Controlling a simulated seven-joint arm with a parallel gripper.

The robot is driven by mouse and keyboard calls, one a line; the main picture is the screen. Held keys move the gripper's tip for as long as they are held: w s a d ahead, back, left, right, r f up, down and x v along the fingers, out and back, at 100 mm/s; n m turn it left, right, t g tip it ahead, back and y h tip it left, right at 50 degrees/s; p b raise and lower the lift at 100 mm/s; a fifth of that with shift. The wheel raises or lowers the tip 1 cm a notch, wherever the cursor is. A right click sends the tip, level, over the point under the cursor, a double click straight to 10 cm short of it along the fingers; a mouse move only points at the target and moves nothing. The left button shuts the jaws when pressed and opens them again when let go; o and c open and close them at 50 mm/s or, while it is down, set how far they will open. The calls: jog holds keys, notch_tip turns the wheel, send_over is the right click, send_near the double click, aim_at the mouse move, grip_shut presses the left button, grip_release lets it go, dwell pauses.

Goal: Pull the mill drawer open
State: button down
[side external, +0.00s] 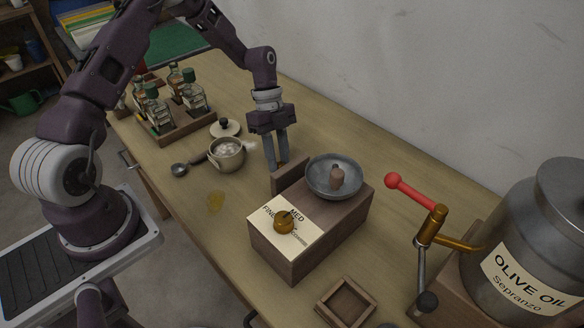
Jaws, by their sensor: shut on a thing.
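The mill is a wooden box (335,238) with a grey metal bowl (320,185) and a wooden knob (337,177) on top. A pale label (268,226) with FINE, MED and a partly hidden third word lies on its top, under a round brass-coloured knob (284,222). At the mill's far left side a wooden panel (291,178), which looks like the drawer front, stands out with a narrow gap from the box. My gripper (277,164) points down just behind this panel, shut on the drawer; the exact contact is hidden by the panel.
A lidless pot (227,155), its lid (225,128) and a ladle (188,165) stand left of my gripper. A rack (184,130) of bottles is farther back. A small wooden tray (345,301), a red-handled crank (410,192) and an olive oil can (530,250) are at the right.

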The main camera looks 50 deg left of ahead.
jog(key=a, duration=0.4)
jog(key=shift+a, duration=0.15)
jog(key=c, duration=1.2)
grip_release()
jog(key=v, duration=0.7)
jog(key=shift+r, duration=0.1)
jog(key=s+d+r+n+t+y, duration=0.2)
jog(key=s+d+r+n, duration=0.25)
jog(key=r, duration=0.45)
jog(key=s+d+r+n+t+y, duration=0.1)
jog(key=s+d+r+n+y, duration=0.3)
jog(key=r, duration=0.5)
jog(key=s+d+r+n+t, duration=0.1)
jog(key=s+n, duration=0.2)
jog(key=s, duration=0.2)
jog(key=s+d+r+n+t+h, duration=0.1)
jog(key=s+n+t, duration=0.1)
jog(key=s, duration=0.4)
jog(key=s+d+r+n+t, duration=0.1)
jog(key=s+d+n, duration=0.1)
jog(key=s+n, duration=0.2)
jog(key=shift+s+d+r+n+t+h, duration=0.1)
jog(key=shift+s+r+n+t+h, duration=0.1)
jog(key=shift+s, duration=0.4)
jog(key=shift+s+r+n+t+h, duration=0.1)
jog(key=shift+s+r+n, duration=0.05)
jog(key=shift+s, duration=0.5)
